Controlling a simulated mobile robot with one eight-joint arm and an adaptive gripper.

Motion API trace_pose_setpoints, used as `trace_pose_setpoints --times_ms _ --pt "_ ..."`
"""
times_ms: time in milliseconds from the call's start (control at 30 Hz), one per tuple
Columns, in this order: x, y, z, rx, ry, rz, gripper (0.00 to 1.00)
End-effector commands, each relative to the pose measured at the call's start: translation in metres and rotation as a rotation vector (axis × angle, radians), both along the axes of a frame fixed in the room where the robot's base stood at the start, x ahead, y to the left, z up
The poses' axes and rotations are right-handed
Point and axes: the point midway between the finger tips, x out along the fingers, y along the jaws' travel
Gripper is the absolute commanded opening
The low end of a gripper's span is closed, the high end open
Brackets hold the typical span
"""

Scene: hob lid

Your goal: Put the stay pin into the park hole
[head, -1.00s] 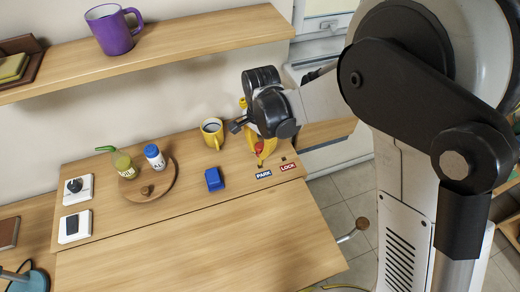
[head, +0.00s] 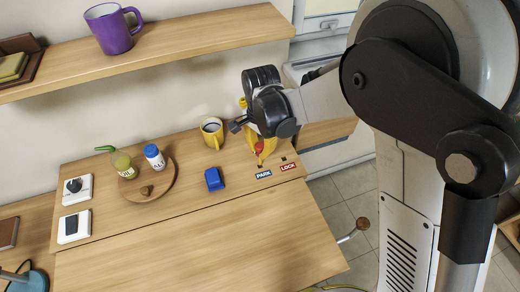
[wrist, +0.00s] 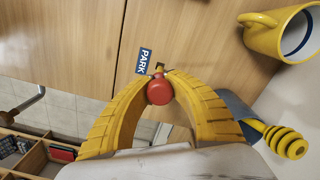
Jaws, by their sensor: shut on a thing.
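The stay pin shows as a red knob (wrist: 159,92) between the yellow fingertips of my gripper (wrist: 160,82) in the wrist view. My gripper is shut on it. In the head view the red knob (head: 259,148) shows at the gripper (head: 262,155), low over the back right of the wooden top. The blue PARK label (wrist: 143,61) is close beside the fingertips. A small dark spot (wrist: 160,66) lies just past the knob; I cannot tell whether it is the park hole or the pin's shank. The pin's lower end is hidden.
The red LOCK label (head: 288,166) is right of the PARK label (head: 264,174). A yellow mug (head: 212,133) stands left of my gripper. A blue block (head: 214,179) and a round board (head: 167,188) with bottles lie farther left. The front of the top is clear.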

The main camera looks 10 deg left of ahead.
Motion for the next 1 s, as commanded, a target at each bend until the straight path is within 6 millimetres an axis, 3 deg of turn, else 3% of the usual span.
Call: trace_pose_setpoints --times_ms 1000 --pt "0.000 0.000 -0.013 0.000 0.000 0.000 0.00"
